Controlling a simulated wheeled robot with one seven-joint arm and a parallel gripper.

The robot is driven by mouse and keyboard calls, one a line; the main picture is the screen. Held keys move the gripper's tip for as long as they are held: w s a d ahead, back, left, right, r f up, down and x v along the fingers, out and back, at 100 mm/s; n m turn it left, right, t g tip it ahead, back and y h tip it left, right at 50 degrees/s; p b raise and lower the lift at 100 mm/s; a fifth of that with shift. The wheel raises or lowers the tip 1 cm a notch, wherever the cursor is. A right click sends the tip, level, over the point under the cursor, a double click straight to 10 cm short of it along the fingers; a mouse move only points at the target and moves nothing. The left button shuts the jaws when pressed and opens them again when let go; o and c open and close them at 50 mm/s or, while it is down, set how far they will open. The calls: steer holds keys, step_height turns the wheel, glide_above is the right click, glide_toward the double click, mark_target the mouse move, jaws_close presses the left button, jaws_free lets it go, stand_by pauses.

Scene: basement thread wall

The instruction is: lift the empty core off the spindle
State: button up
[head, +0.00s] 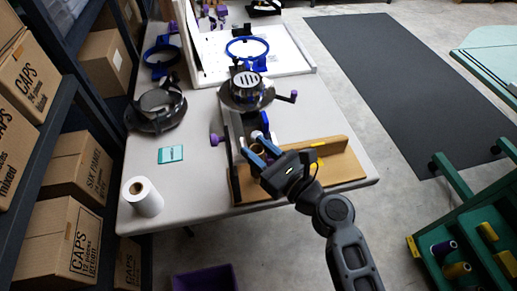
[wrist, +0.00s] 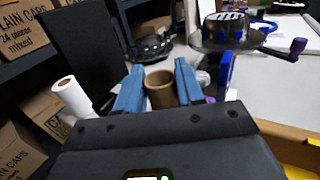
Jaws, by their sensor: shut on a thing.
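The empty core, a brown cardboard tube (wrist: 160,88), stands upright between the two blue fingers of my gripper (wrist: 158,92) in the wrist view. Its open top faces up. In the head view the gripper (head: 253,153) reaches over the wooden stand (head: 338,168) on the table, and a bit of the core (head: 258,149) shows between the fingers. My gripper is shut on the core. The spindle and the core's lower end are hidden, so I cannot tell whether the core is still around the spindle.
A white roll (head: 143,196) and a teal card (head: 170,154) lie to the left on the table (head: 190,190). A green rack (head: 470,255) with spools stands right. Boxes fill the left shelves.

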step_height(320, 180, up, 9)
steer(key=p, duration=0.8)
steer(key=shift+r, duration=0.1)
steer(key=shift+r, duration=1.95)
